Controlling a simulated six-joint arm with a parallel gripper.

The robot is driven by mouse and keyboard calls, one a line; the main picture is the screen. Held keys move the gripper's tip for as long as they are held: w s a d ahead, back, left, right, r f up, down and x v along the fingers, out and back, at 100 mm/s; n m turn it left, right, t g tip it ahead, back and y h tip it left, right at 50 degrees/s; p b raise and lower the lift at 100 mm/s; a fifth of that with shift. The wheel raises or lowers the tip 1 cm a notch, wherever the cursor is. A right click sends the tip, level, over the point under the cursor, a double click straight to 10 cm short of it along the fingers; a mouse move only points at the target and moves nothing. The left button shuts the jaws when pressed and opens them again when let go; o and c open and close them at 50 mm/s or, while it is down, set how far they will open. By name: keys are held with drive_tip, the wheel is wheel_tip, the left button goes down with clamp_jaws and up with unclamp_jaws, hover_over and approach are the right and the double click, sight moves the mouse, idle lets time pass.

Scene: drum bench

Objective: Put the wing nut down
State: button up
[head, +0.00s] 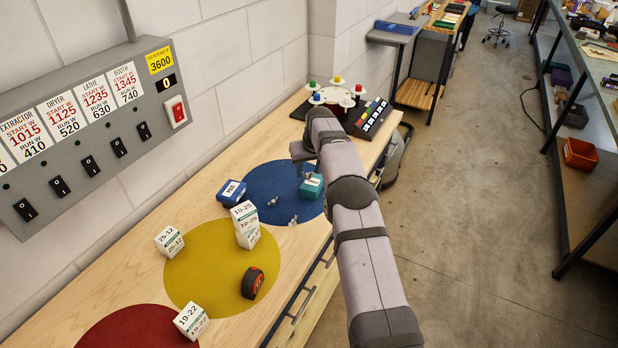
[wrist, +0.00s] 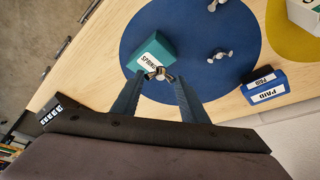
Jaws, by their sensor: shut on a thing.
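My gripper (wrist: 157,78) is shut on a small metal wing nut (wrist: 159,74), which sits between the fingertips in the wrist view. Behind it, in that view, is the teal box (wrist: 152,48) with a "SPRING" label, on the blue disc (wrist: 190,20). I cannot tell how high the nut is or whether it touches the box. A second wing nut (wrist: 219,55) lies on the blue disc, and another small metal piece (wrist: 213,4) is at the top edge. In the head view my gripper (head: 308,168) is just above the teal box (head: 311,187); the held nut is not clear there.
A blue "PAID" box (head: 231,192) stands at the blue disc's left edge. Small metal pieces (head: 272,201) lie on the blue disc. A switch panel (head: 90,130) hangs at left.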

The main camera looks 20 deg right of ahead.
sight(309, 177)
drive_tip(key=shift+f+p, duration=0.65)
drive_tip(key=shift+f, duration=1.25)
drive_tip(key=shift+f, duration=0.15)
drive_tip(key=o, duration=1)
drive_tip(key=shift+r, duration=0.3)
drive_tip(key=shift+b+v, duration=1.9)
drive_tip(key=shift+v, duration=4.05)
drive_tip(key=shift+s, duration=0.1)
